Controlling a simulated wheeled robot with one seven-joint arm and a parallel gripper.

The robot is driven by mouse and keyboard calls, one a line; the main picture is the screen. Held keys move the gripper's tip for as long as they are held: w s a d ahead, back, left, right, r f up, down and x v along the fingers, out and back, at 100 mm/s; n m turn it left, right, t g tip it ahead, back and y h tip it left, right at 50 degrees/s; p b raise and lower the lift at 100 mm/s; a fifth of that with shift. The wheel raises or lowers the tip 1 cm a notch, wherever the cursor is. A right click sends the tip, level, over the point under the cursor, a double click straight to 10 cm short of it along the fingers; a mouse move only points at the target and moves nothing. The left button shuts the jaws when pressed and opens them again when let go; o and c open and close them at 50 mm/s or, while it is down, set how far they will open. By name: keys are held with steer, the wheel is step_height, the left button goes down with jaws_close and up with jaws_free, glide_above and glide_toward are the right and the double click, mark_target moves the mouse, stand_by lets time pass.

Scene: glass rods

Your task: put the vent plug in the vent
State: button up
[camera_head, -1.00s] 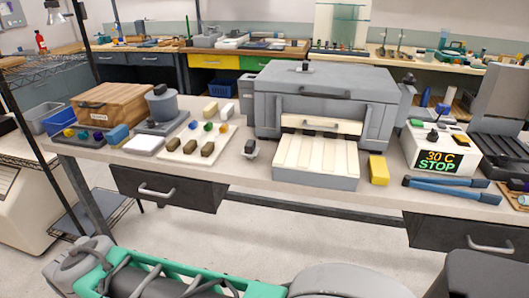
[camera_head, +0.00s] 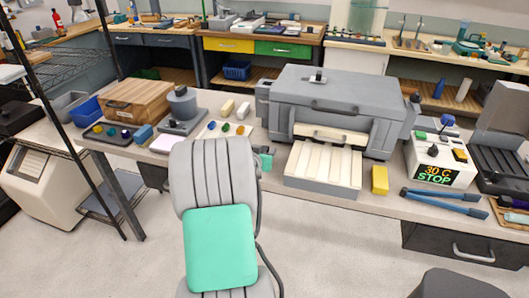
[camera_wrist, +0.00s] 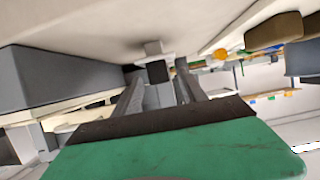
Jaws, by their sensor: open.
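The small vent plug, pale with a dark block-shaped end (camera_wrist: 157,71), shows in the wrist view just beyond and between my fingertips. In the head view it is hidden behind my arm. My gripper (camera_wrist: 160,78) is open, its two grey fingers on either side of the plug's line. I cannot tell whether they touch it. In the head view only a green bit of my gripper (camera_head: 265,159) shows beside my arm, left of the furnace. The grey furnace (camera_head: 330,92) has a small fitting on its lid (camera_head: 318,76), which looks like the vent; its opening cannot be made out.
A cream slatted tray (camera_head: 322,167) stands in front of the furnace, with a yellow block (camera_head: 380,180) to its right. Blue tongs (camera_head: 441,201) and a controller reading 30 C STOP (camera_head: 440,158) lie further right. A wooden box (camera_head: 135,97) stands at the left.

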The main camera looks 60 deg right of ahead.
steer(key=shift+x, duration=0.9)
jaws_close()
